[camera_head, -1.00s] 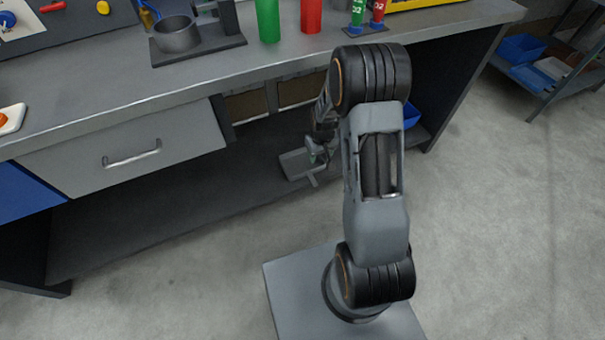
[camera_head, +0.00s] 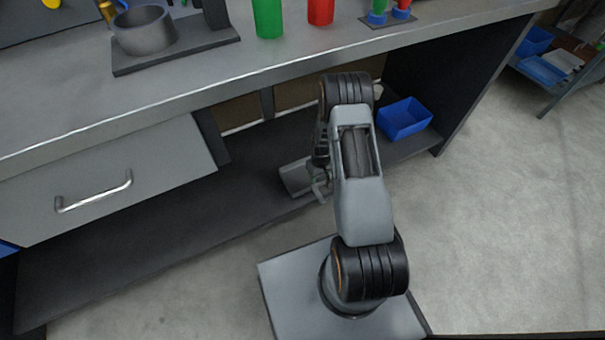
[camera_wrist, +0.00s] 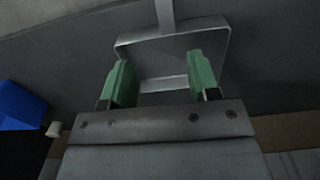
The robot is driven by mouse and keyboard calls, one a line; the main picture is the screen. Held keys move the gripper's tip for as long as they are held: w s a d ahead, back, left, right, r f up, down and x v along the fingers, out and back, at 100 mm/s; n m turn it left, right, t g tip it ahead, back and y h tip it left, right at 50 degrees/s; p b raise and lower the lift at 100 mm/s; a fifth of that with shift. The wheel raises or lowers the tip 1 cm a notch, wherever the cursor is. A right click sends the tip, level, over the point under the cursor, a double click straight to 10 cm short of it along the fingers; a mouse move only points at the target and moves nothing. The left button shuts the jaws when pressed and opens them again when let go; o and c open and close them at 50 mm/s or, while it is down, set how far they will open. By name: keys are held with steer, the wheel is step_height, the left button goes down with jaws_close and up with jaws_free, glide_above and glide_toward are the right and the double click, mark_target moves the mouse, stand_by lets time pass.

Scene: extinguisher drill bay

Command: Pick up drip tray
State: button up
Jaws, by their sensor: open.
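The drip tray (camera_head: 296,177) is a shallow grey tray with a raised rim and a narrow handle. It lies on the dark lower shelf under the workbench, partly hidden by my arm in the head view. In the wrist view the tray (camera_wrist: 176,60) is just beyond the fingers, its handle (camera_wrist: 165,15) pointing to the top edge. My gripper (camera_wrist: 160,78) has two green fingers, spread apart over the tray's near part with nothing gripped between them. In the head view the gripper (camera_head: 322,188) is small, beside the tray. I cannot tell whether the fingers touch the tray.
A blue bin (camera_head: 405,118) stands on the lower shelf to the right; a blue bin also shows in the wrist view (camera_wrist: 18,105). The workbench top (camera_head: 200,85) overhangs the shelf. A drawer (camera_head: 100,185) is at the left. Open floor (camera_head: 510,210) lies to the right.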

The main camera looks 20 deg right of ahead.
mark_target(316, 190)
steer(key=f, duration=0.2)
steer(key=f+b, duration=0.1)
steer(key=f, duration=0.2)
steer(key=f+b, duration=0.1)
steer(key=f, duration=0.1)
steer(key=shift+a+f, duration=0.2)
steer(key=shift+a, duration=0.1)
steer(key=shift+a+f+b, duration=0.15)
steer(key=shift+f+b, duration=1.6)
steer(key=shift+f, duration=0.9)
steer(key=shift+r, duration=0.1)
jaws_close()
